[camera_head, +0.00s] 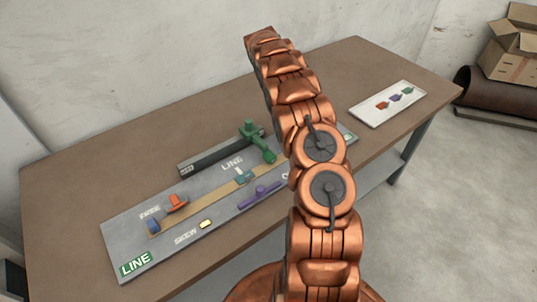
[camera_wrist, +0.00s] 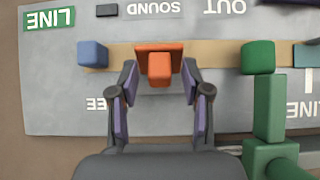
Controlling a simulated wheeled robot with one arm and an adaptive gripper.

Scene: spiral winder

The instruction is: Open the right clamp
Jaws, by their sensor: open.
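The right clamp (camera_wrist: 160,65) is orange with a tab towards my gripper and sits on the tan strip (camera_wrist: 225,52) in the wrist view. Its blue block (camera_wrist: 92,55) stands apart, to the left. My gripper (camera_wrist: 160,80) is open, its dark fingers on either side of the orange tab; I cannot tell whether they touch it. In the head view, my arm hides this clamp and my gripper. The other orange clamp (camera_head: 177,203) and its blue block (camera_head: 153,227) lie at the board's left end.
The grey board (camera_head: 125,230) lies on a brown table (camera_head: 75,195). A green arm (camera_head: 259,143) rises at its back and shows beside my right finger in the wrist view (camera_wrist: 268,110). A purple piece (camera_head: 260,195) lies at the front. A white tray (camera_head: 365,117) stands right.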

